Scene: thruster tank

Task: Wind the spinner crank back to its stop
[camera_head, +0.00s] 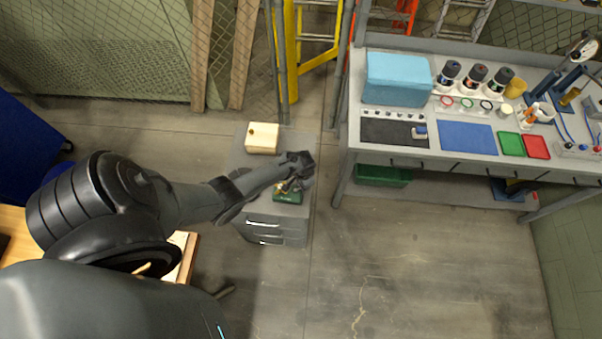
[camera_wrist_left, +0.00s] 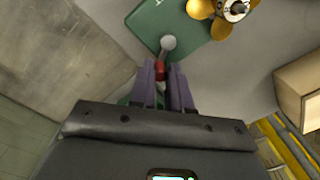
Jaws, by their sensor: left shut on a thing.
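The spinner's green base (camera_head: 289,198) sits on top of a grey drawer cabinet (camera_head: 235,160), right under my left gripper (camera_head: 293,184). In the left wrist view the base (camera_wrist_left: 150,22) carries a brass-yellow spinner (camera_wrist_left: 222,8) at the top. A grey crank arm (camera_wrist_left: 167,43) ends in a red knob (camera_wrist_left: 161,65). My left gripper (camera_wrist_left: 161,72) is shut on that red knob, its two fingers on either side of it. Part of the crank and base is hidden by the fingers and the gripper body. My right gripper is in neither view.
A pale wooden box (camera_head: 262,138) stands on the cabinet behind the spinner. A workbench (camera_head: 352,134) with a light-blue box (camera_head: 398,80), bottles and coloured mats is to the right. A yellow ladder (camera_head: 291,50) stands behind. The floor in front of the bench is clear.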

